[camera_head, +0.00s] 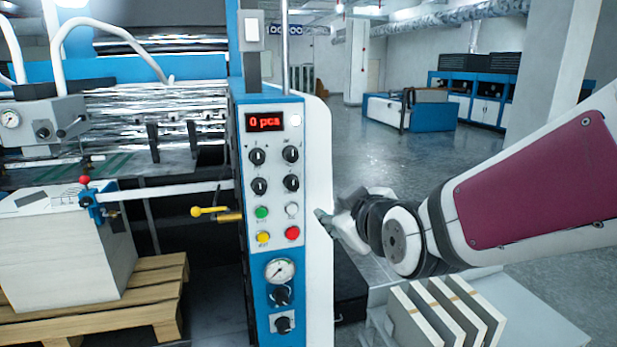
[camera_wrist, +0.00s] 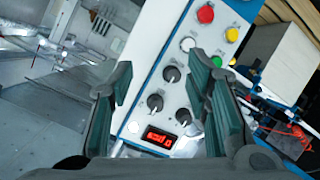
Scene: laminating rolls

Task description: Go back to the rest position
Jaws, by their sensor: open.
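My gripper (camera_wrist: 165,100) is open and empty in the wrist view, its two green-padded fingers apart on either side of the control panel's knobs. In the head view my arm reaches in from the right, and my gripper (camera_head: 335,222) is beside the right side of the blue and white control panel (camera_head: 244,225). The panel carries a red display (camera_head: 265,121) reading "0 pcs", several black knobs, green, white, yellow and red buttons, and a gauge (camera_head: 280,271). The fingertips are partly hidden in the head view, and I cannot tell whether they touch the panel.
A paper stack (camera_head: 65,262) sits on a wooden pallet (camera_head: 150,308) at the left. A yellow-handled lever (camera_head: 209,211) sticks out left of the panel. Several upright pale boards (camera_head: 446,315) stand below my arm. Open floor (camera_head: 400,150) lies behind, before blue cabinets (camera_head: 480,95).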

